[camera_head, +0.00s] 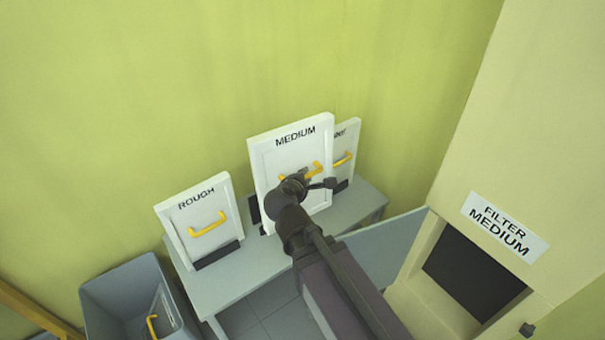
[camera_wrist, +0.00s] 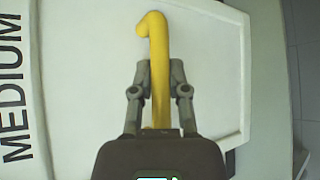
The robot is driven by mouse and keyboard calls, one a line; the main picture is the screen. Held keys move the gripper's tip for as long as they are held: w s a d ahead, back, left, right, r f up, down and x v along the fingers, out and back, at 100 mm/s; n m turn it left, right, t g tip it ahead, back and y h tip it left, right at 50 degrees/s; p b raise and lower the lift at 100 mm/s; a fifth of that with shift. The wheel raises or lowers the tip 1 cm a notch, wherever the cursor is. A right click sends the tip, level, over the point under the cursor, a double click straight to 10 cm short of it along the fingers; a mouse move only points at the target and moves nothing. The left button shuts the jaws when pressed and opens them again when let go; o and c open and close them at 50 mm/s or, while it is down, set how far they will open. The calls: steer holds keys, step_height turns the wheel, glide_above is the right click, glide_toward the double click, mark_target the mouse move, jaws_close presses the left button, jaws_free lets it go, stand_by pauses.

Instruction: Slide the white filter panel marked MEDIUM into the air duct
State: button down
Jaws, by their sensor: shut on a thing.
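The white filter panel marked MEDIUM (camera_head: 284,152) stands upright over the grey table, in the middle of the head view. Whether its lower edge still touches the table or its stand is hidden behind my arm. My gripper (camera_head: 318,184) is at the panel's front, shut on its yellow handle. In the wrist view, my gripper (camera_wrist: 160,80) has a finger on each side of the yellow handle (camera_wrist: 158,45), and the panel (camera_wrist: 85,60) fills most of the picture. The air duct (camera_head: 555,120) is at the right, labelled FILTER MEDIUM, with a dark open slot (camera_head: 470,272).
A panel marked ROUGH (camera_head: 190,222) stands left on the table (camera_head: 225,284). Another white panel (camera_head: 350,135) stands partly hidden behind the MEDIUM one. A grey bin (camera_head: 105,300) with a yellow-handled item is at lower left. An open hatch door (camera_head: 385,245) juts out left of the slot.

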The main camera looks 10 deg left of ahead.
steer(key=shift+r, duration=0.1)
step_height(320, 180, up, 32)
steer(key=p, duration=3.2)
steer(key=shift+r+p, duration=0.2)
steer(key=shift+p, duration=0.1)
